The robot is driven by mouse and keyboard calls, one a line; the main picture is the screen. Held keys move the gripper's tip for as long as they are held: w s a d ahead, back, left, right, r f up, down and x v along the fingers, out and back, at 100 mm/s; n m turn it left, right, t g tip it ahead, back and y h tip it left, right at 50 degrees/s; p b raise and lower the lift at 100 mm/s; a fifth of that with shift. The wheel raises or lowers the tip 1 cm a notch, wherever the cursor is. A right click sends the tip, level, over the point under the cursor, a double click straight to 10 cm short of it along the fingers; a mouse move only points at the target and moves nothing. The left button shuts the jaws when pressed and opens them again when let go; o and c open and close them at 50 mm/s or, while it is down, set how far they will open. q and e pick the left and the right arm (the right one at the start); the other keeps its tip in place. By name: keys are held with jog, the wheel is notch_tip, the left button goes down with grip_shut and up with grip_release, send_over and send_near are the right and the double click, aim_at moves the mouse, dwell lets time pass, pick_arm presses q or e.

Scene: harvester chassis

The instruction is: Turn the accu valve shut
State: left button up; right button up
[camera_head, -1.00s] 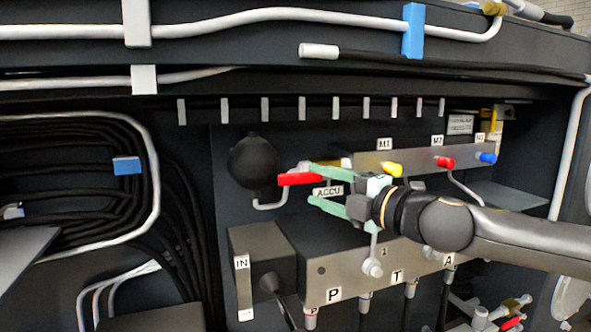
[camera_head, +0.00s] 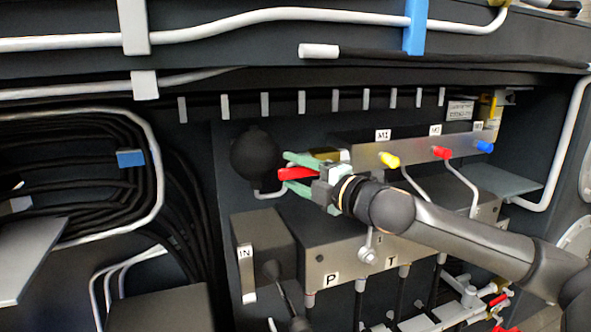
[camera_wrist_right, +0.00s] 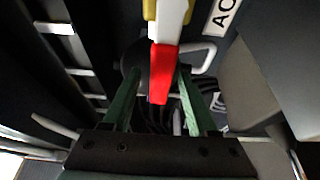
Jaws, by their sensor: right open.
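The accu valve's red handle (camera_head: 303,174) sticks out to the left, just below and right of the black accumulator ball (camera_head: 255,155). My right gripper (camera_head: 286,165) is open, its green fingers above and below the red handle. In the right wrist view the red handle (camera_wrist_right: 163,72) lies between the two open fingers, with gaps at both sides near the tips. The valve's white and yellow part (camera_wrist_right: 172,20) shows above it. The ACCU label (camera_wrist_right: 222,15) is partly cut off there, and my gripper hides it in the head view. My left gripper is out of view.
The valve block (camera_head: 345,240) with P and T labels sits below my right wrist. A manifold (camera_head: 408,150) with yellow, red and blue caps is to the right. A bent white pipe (camera_head: 268,194) runs under the ball. Black hoses (camera_head: 90,180) hang at the left.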

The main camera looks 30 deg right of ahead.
grip_shut()
dwell(0.4)
dwell(1.0)
